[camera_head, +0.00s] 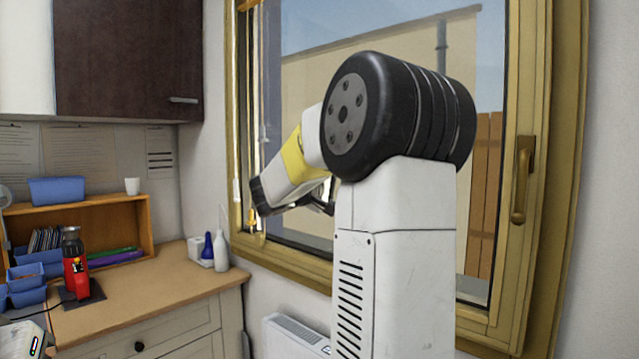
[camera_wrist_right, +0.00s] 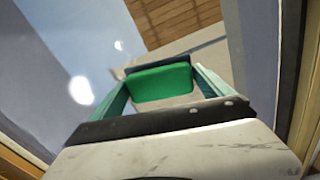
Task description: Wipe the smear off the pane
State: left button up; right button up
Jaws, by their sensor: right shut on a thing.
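The window pane (camera_head: 350,65) fills the middle of the head view, partly covered by my right arm. In the right wrist view, my right gripper (camera_wrist_right: 162,82) is shut on a green wiping block (camera_wrist_right: 160,84) with a dark backing. The teal fingers hold it from both sides. The pane (camera_wrist_right: 60,60) lies beyond the block; I cannot tell whether the block touches it. Bright white spots show on the glass, and I cannot tell whether they are glare or smear. No clear smear shows in the head view. My left gripper is out of view.
The gold-brown window frame (camera_head: 562,180) carries a handle (camera_head: 522,180) on the right. A wooden counter (camera_head: 150,303) at left holds a red and black device (camera_head: 75,268), blue bins (camera_head: 28,278) and bottles (camera_head: 220,250). A white heater (camera_head: 293,336) stands below the window.

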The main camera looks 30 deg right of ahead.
jog(key=v, duration=0.3)
dwell(0.5)
dwell(0.3)
jog(key=w+a+f, duration=0.3)
jog(key=w+f, duration=0.3)
jog(key=w, duration=0.4)
jog(key=x, duration=0.6)
jog(key=shift+w+r, duration=0.15)
jog(key=shift+w, duration=0.2)
jog(key=shift+x, duration=0.9)
dwell(0.3)
